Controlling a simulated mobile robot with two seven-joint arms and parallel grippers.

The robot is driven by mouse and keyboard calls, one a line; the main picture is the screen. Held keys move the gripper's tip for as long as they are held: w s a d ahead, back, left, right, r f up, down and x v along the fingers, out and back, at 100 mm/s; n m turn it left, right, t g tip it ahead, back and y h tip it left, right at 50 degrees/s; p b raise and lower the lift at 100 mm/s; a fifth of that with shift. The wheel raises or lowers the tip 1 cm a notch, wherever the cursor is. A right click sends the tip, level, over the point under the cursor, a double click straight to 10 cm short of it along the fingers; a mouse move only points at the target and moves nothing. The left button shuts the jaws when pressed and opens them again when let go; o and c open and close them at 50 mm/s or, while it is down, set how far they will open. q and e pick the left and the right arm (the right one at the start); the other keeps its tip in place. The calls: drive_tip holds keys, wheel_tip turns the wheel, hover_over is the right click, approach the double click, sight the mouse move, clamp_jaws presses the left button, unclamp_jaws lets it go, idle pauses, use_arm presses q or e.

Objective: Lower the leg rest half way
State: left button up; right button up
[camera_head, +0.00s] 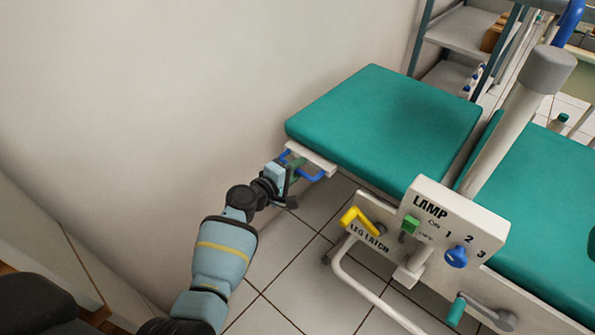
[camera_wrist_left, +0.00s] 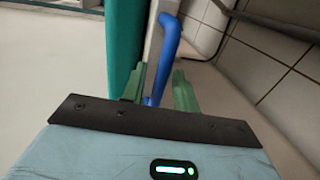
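The leg rest (camera_head: 385,118) is a green padded panel in the head view, roughly level with the seat (camera_head: 545,215). A blue handle (camera_head: 312,176) is fixed under its outer end; it also runs up the middle of the left wrist view (camera_wrist_left: 167,48). My left gripper (camera_head: 290,170) is at this handle. In the left wrist view, its green fingers (camera_wrist_left: 160,92) stand either side of the blue bar with a gap on the right, so it looks open around the handle. The yellow leg latch lever (camera_head: 358,221) is on the chair's side panel. My right gripper is out of view.
A white lamp box (camera_head: 450,222) with a green button and blue knob stands beside the chair, with a post (camera_head: 510,120) behind it. A teal-handled crank (camera_head: 457,310) is below. A wall is behind; tiled floor (camera_head: 300,290) is clear. Shelves (camera_head: 465,30) stand at the back.

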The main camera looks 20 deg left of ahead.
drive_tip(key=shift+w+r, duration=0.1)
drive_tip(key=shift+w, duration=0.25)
